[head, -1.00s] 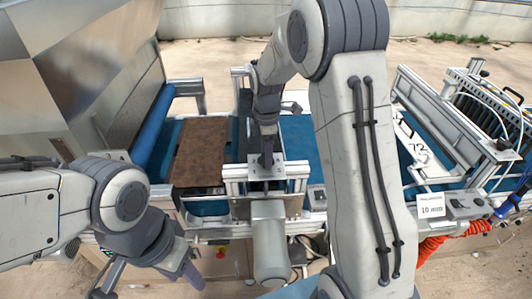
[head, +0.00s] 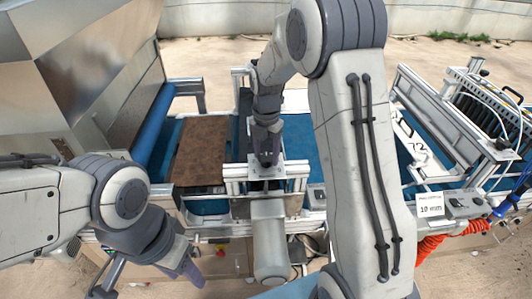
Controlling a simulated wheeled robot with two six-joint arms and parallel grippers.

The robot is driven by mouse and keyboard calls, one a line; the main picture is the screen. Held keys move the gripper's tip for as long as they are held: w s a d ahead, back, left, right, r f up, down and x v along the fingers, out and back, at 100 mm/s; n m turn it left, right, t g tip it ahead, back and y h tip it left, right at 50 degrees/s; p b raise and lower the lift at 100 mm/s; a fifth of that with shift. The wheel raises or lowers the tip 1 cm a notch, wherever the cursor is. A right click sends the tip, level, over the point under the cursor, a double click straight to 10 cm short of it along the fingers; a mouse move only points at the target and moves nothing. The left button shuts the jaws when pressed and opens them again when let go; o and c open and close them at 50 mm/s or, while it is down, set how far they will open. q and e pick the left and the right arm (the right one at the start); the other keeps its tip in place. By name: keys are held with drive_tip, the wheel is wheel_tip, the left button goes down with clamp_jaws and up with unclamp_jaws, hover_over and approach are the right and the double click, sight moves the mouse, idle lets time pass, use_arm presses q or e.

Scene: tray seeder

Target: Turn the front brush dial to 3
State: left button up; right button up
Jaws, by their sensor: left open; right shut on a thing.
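The front brush dial sits on the small plate (head: 258,171) on top of the brush frame, in the middle of the head view. My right gripper (head: 267,160) points down onto this plate and is shut on the dial, which its fingers hide almost wholly. The dial's number setting cannot be read. My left gripper (head: 180,278) is open and empty at the lower left, in front of the machine and well away from the dial.
A brown soil-filled tray (head: 203,145) lies on the blue conveyor left of the brush frame. A metal hopper (head: 95,60) with a blue roller (head: 155,128) stands at the left. A "10 mm" card (head: 430,206) and an orange coiled hose (head: 440,240) are at the right.

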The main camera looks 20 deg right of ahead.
sight(266, 157)
drive_tip(key=shift+w+r+n, duration=0.1)
drive_tip(key=shift+w+n, duration=0.05)
drive_tip(key=shift+n, duration=0.35)
drive_tip(key=o, duration=1.4)
wheel_tip(266, 157, up, 10)
drive_tip(key=shift+r+b, duration=0.2)
drive_tip(key=shift+b, duration=0.95)
